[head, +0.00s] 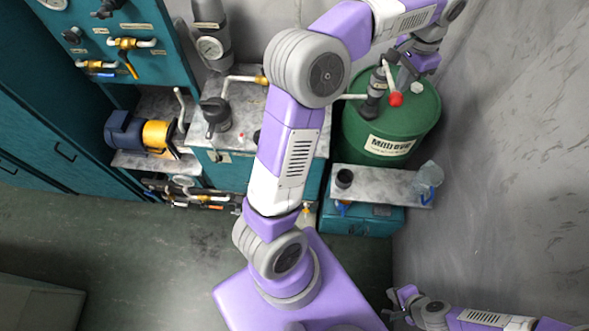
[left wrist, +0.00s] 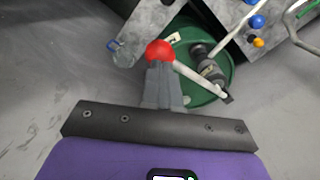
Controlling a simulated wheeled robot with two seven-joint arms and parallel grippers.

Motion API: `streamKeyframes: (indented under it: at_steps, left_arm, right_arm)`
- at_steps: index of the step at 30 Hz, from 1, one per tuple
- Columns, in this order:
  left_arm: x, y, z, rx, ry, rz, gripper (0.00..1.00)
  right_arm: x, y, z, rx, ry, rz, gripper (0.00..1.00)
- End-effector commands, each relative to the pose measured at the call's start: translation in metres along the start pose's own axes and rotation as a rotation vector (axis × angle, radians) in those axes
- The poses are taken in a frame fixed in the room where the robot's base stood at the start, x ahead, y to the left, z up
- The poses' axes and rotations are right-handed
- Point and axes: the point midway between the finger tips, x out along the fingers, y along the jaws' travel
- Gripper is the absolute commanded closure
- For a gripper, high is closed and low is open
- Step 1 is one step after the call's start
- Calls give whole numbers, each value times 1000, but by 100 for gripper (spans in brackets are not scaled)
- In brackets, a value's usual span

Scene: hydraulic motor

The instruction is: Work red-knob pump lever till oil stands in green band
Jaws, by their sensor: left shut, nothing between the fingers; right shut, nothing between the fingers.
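The pump lever's red knob (head: 396,99) shows over the green drum (head: 412,118) at the upper right of the head view. The pump body (head: 376,88) stands on the drum's top. My left gripper (head: 418,62) is above and behind the knob. In the left wrist view the red knob (left wrist: 159,52) is at the tips of my shut left fingers (left wrist: 162,72); I cannot tell whether they touch. The pale lever (left wrist: 200,78) runs from the knob down right past the pump. My right gripper (head: 397,305) is low at the right, shut and empty. No oil gauge with a green band is readable.
A grey wall is close on the right.

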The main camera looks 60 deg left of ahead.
Motion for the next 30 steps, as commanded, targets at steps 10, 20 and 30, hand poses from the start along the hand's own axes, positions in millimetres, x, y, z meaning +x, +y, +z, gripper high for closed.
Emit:
streamKeyframes:
  at_steps: [10, 20, 30]
  left_arm:
    - [0, 0, 0, 0, 0, 0, 100]
    - [24, 0, 0, 0, 0, 0, 100]
    - [54, 0, 0, 0, 0, 0, 100]
  right_arm:
    - [0, 0, 0, 0, 0, 0, 100]
    - [16, 6, -1, 0, 0, 0, 100]
    - [35, 13, -2, 0, 0, 0, 100]
